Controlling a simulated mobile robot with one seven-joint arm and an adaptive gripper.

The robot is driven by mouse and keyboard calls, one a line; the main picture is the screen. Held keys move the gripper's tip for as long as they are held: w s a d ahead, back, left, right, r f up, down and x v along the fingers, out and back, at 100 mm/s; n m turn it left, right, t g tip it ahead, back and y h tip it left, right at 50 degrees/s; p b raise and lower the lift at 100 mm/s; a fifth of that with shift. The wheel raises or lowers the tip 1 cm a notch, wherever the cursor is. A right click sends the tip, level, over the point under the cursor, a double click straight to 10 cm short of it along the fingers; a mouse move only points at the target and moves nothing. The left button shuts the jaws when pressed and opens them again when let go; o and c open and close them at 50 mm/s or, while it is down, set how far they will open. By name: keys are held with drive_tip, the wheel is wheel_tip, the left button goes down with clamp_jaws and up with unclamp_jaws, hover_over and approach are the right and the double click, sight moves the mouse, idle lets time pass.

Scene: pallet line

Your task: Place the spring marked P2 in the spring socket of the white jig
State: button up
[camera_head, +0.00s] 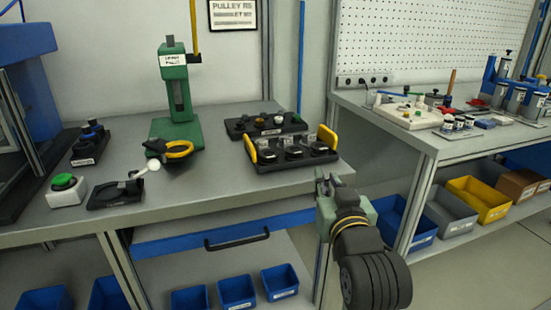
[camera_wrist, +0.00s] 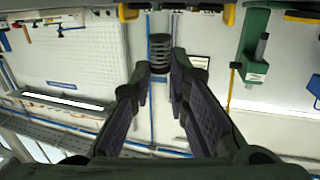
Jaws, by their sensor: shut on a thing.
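My gripper (camera_head: 323,180) is just off the right front corner of the near bench in the head view. In the wrist view its fingers (camera_wrist: 161,72) are shut on a dark coil spring (camera_wrist: 160,47), whose coils stick out beyond the fingertips. No P2 mark can be read on it. A white plate (camera_head: 395,118) with several small parts lies on the right bench; it looks like the white jig. It is well to the right of and beyond my gripper. Its spring socket is too small to make out.
A black tray with yellow handles (camera_head: 250,149) stands on the near bench (camera_head: 230,185), close to my gripper. A green press (camera_head: 178,130) stands further left. A gap separates this bench from the right bench (camera_head: 440,145), which holds blue fixtures (camera_head: 515,98) and has bins below.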

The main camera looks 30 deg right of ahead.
drive_tip(key=p, duration=0.2)
hover_over(281, 182)
drive_tip(key=shift+s+f, duration=0.3)
drive_tip(key=shift+f, duration=0.2)
drive_tip(key=shift+w+f, duration=0.2)
drive_tip(key=shift+w, duration=0.15)
drive_tip(key=shift+f, duration=1.8)
drive_tip(key=o, duration=0.8)
drive_tip(key=shift+o, duration=0.2)
drive_tip(key=shift+r+p, duration=0.1)
drive_tip(key=shift+p, duration=0.25)
